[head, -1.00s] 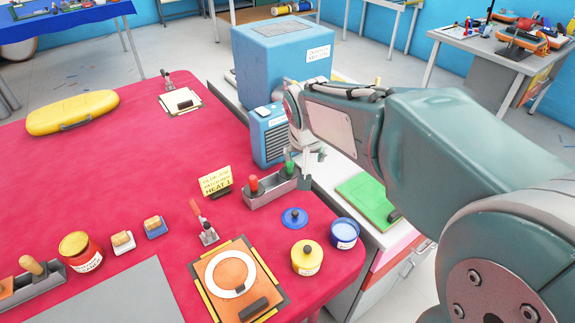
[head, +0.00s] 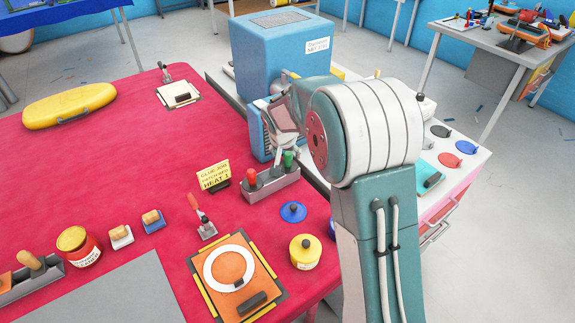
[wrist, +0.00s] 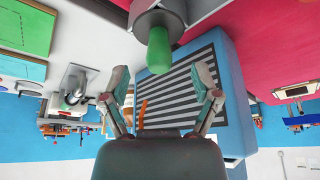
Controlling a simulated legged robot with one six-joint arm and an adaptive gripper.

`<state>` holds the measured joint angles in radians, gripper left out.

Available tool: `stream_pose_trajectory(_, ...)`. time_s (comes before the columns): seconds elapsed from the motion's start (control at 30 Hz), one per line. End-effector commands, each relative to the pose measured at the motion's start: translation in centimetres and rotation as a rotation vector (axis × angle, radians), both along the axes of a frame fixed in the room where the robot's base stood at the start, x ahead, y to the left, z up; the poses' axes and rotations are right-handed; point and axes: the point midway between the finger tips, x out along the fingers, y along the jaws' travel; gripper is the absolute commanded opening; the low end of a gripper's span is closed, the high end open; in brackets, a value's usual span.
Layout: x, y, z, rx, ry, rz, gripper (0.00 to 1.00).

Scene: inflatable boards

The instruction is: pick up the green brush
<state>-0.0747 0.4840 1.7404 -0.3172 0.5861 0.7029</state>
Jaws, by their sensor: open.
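The green brush (head: 288,159) stands upright, handle up, at the right end of a grey holder (head: 282,186) on the red table, beside a red-handled brush (head: 249,178). My gripper (head: 285,149) is just behind and above the green handle in the head view. In the wrist view, which looks upside down, the green handle (wrist: 159,50) lies just beyond and between the two spread fingertips of my gripper (wrist: 161,76). The fingers are open and empty, and I see no contact. The brush's lower part is hidden in the holder.
A blue vented heater (head: 257,130) stands close behind the holder, before a big blue machine (head: 280,50). A yellow sign (head: 212,175), a blue lid (head: 293,212) and a yellow pot (head: 305,252) are nearby. My arm hides part of the right-hand bench.

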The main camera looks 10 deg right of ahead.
Motion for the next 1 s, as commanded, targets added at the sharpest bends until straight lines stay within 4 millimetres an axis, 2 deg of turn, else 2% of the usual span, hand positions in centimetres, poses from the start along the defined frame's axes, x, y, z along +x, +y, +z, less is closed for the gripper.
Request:
stream_pose_trajectory(0.17, 0.7, -0.4, -1.5, 0.0, 0.002, -0.001, 0.79)
stream_pose_trajectory(0.4, 2.2, -1.0, -4.5, 0.0, 0.002, 0.0, 0.79)
stream_pose_trajectory(0.7, 2.4, -1.0, -4.9, 0.0, -0.001, 0.0, 0.79)
stream_pose_trajectory(0.87, 2.4, -1.0, -4.9, 0.0, 0.0, 0.0, 0.08)
stream_pose_trajectory(0.9, 2.4, -1.0, -4.9, 0.0, 0.0, 0.0, 0.0)
stream_pose_trajectory(1.0, 2.4, -1.0, -4.9, 0.0, 0.0, 0.0, 0.0)
